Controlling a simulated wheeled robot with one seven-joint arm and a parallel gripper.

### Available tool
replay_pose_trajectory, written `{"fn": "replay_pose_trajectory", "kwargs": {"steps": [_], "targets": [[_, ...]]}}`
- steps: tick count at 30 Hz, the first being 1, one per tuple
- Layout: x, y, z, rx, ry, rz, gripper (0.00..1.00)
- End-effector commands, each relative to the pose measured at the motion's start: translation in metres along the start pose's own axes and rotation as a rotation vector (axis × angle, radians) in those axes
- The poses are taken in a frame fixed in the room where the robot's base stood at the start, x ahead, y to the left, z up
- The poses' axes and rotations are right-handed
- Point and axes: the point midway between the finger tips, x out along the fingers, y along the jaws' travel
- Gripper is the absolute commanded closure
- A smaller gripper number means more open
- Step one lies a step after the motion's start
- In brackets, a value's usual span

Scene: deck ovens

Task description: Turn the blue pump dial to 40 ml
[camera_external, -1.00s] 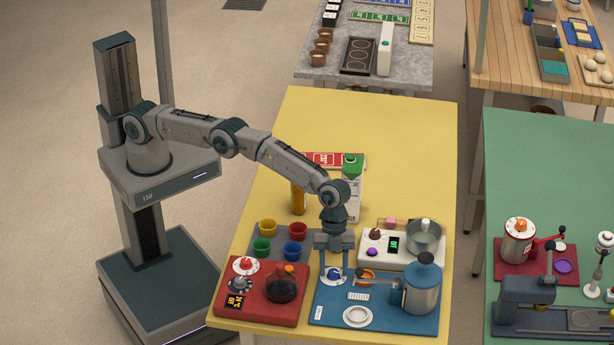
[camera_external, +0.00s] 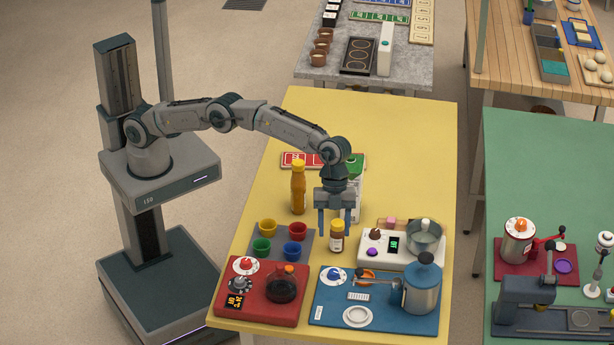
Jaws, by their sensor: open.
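The blue pump dial (camera_external: 334,274) sits on the back left part of a blue board (camera_external: 388,322), with a pale marked ring around it. Its setting is too small to read. The blue pump canister (camera_external: 423,285) stands at the right of the same board, its spout reaching left. My gripper (camera_external: 336,234) points down with its two fingers apart and empty. It is above and behind the dial, clear of it, close to a small brown jar (camera_external: 337,238) with a yellow lid. I cannot tell how far apart the jar and fingers are.
A red station (camera_external: 257,310) with a dark flask is at left, and a white scale unit (camera_external: 404,256) with a pot is at right. Several coloured cups (camera_external: 266,226), an amber bottle (camera_external: 298,188) and a carton stand behind. The yellow table is clear at the back.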

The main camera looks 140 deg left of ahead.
Motion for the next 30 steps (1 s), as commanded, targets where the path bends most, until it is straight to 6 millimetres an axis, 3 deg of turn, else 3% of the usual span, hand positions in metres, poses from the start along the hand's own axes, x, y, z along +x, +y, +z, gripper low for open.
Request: {"fn": "replay_pose_trajectory", "kwargs": {"steps": [6,20,23,30], "targets": [[-0.020,0.000,0.000,0.000,0.000,0.000,0.48],[-0.027,0.006,-0.004,-0.004,-0.004,-0.001,0.48],[-0.041,0.022,-0.013,-0.023,-0.016,-0.006,0.48],[-0.087,0.095,-0.030,-0.110,-0.065,-0.029,0.48]]}}
